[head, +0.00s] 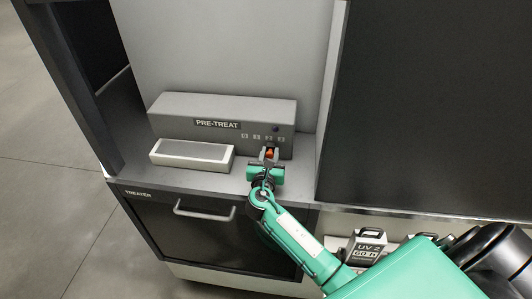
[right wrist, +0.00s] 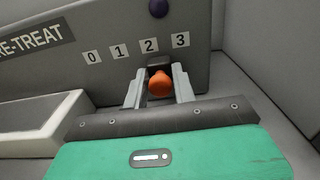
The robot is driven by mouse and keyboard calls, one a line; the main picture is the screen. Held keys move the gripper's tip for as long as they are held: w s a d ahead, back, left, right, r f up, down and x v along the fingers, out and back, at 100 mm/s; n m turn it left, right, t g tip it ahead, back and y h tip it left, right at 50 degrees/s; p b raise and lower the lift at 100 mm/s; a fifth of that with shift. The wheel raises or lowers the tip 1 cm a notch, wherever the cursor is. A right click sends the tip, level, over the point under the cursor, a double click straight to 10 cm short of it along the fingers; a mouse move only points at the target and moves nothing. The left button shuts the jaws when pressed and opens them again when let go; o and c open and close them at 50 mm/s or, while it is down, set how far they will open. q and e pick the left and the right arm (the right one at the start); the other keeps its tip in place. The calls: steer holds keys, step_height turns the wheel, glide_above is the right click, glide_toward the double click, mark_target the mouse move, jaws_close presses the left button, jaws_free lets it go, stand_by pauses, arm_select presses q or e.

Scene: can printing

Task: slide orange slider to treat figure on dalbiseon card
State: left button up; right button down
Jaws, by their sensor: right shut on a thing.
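The orange slider (head: 270,153) sits on the front of the grey PRE-TREAT box (head: 180,116), at its right part. In the right wrist view the orange slider (right wrist: 160,84) is a rounded knob on a dark stem, below the number labels 2 and 3. My right gripper (head: 269,154) is at the slider, and in the right wrist view its two fingers (right wrist: 160,88) stand on either side of the knob, shut on it. The number labels (right wrist: 136,49) run 0, 1, 2, 3 from left to right. No card with a figure can be made out. My left gripper is not in view.
A pale shallow tray (head: 192,154) stands on the counter in front of the box, left of my gripper. A dark purple button (right wrist: 158,8) is above the labels. A wall closes the right side.

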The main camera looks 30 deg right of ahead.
steer(key=shift+w+a, duration=0.15)
steer(key=shift+a, duration=0.05)
steer(key=c, duration=1.4)
jaws_free()
steer(key=shift+w+a, duration=0.2)
steer(key=shift+o, duration=0.6)
steer(key=shift+a+f, duration=0.1)
steer(key=shift+a, duration=0.05)
steer(key=shift+d, duration=0.2)
steer(key=shift+s, duration=0.2)
steer(key=shift+s+a, duration=0.15)
steer(key=shift+s, duration=0.05)
steer(key=b+v, duration=0.5)
steer(key=v, duration=0.8)
steer(key=shift+w+a, duration=0.15)
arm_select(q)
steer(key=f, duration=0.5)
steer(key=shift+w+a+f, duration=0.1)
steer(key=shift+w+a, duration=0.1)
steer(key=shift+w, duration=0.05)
